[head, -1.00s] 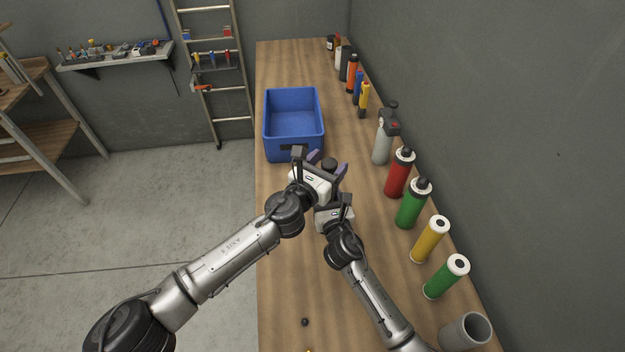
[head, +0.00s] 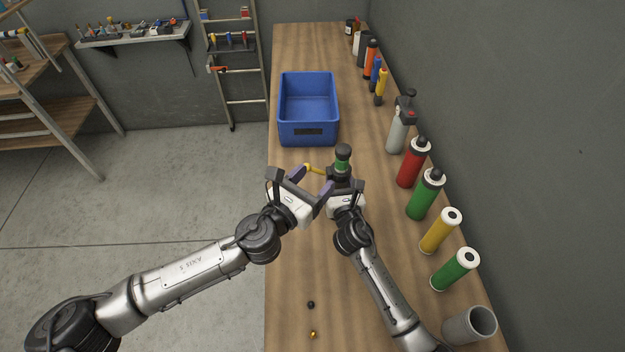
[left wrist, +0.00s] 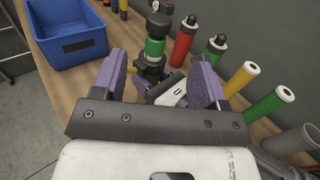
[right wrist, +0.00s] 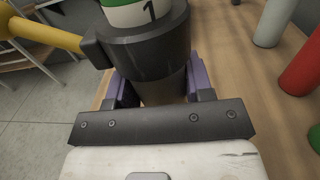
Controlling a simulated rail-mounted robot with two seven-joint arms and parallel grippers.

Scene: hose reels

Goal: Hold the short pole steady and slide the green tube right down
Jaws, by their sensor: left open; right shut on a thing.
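The green tube (head: 342,165) stands upright above my right gripper, with a black top over it and a dark collar below. It also shows in the left wrist view (left wrist: 155,48). In the right wrist view the tube's white band (right wrist: 140,14) with a "1" sits at the dark collar (right wrist: 148,48). A yellow arm (head: 314,168) sticks out left from the collar. My right gripper (right wrist: 160,92) is shut on the short pole (right wrist: 163,90) just below the collar. My left gripper (left wrist: 160,78) is open and empty, to the left and near side of the tube, apart from it.
A blue bin (head: 308,133) stands behind on the wooden bench (head: 300,230). Several bottles and tubes line the wall side, among them a red bottle (head: 413,165) and a grey cup (head: 469,326). A small black ball (head: 311,304) and a gold piece (head: 313,334) lie near the front.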

